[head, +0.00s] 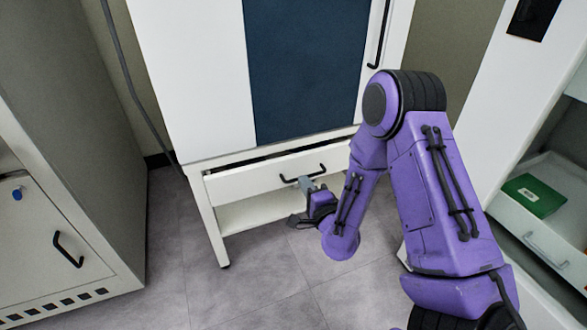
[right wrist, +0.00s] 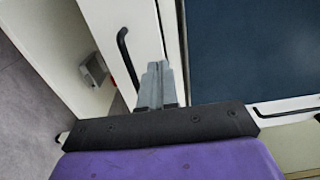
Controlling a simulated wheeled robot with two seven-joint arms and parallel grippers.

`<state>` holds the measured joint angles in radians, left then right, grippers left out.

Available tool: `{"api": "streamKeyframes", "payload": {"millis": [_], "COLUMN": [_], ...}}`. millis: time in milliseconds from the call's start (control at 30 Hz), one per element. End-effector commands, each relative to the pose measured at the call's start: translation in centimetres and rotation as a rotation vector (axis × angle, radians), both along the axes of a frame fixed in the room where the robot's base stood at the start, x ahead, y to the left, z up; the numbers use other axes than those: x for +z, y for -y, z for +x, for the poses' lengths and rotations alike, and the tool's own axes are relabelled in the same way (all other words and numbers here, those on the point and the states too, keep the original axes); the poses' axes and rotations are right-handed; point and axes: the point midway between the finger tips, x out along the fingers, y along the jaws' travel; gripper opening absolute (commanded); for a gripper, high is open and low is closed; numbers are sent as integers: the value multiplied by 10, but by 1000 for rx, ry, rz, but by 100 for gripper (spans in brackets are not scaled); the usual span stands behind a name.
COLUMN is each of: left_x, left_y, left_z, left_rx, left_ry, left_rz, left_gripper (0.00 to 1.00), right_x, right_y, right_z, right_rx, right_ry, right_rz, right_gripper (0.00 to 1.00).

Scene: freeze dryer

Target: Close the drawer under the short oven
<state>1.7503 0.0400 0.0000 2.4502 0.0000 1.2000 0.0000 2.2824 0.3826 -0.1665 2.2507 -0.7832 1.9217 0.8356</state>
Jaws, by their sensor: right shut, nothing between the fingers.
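The short oven (head: 200,75) is a white cabinet with a dark blue door panel, standing on white legs. Under it is a white drawer (head: 240,183) with a black bar handle (head: 303,173). A dark gap shows along the drawer's top edge, so it looks slightly open. My right gripper (head: 306,184) is shut and empty, its fingertips at the drawer front just below the handle; whether they touch is unclear. In the right wrist view the shut grey fingers (right wrist: 155,80) point at the drawer front, beside the handle (right wrist: 127,58). My left gripper is out of view.
A grey-white cabinet (head: 60,225) with a black handle stands at left. At right a white unit (head: 510,110) has an open shelf with a green box (head: 534,195). An open lower shelf (head: 250,212) sits under the drawer. Grey tiled floor (head: 240,290) is clear in front.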

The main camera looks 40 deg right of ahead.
Motion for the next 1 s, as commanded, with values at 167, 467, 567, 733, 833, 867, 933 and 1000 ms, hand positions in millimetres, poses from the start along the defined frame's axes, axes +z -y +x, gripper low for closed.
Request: {"api": "streamKeyframes", "payload": {"millis": [167,467,567,733,833,867,933,1000], "left_x": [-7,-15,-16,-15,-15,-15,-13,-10], "left_y": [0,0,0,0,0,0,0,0], "left_z": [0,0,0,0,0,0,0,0], "left_rx": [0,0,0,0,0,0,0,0], "left_ry": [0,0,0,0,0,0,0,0], "left_rz": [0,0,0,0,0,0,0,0], "left_gripper": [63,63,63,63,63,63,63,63], "right_x": [-2,-2,-1,-1,-1,-1,0,1], "right_y": [9,18,20,20,20,20,25,36], "right_z": [39,81,85,86,86,85,85,84], "right_rx": [0,2,1,1,1,0,-7,-24], "right_ry": [3,-2,-3,-4,-4,-4,-3,-2], "right_rz": [-2,-3,-2,-2,-2,-2,-2,-1], "right_gripper": [0,0,0,0,0,0,0,0]}}
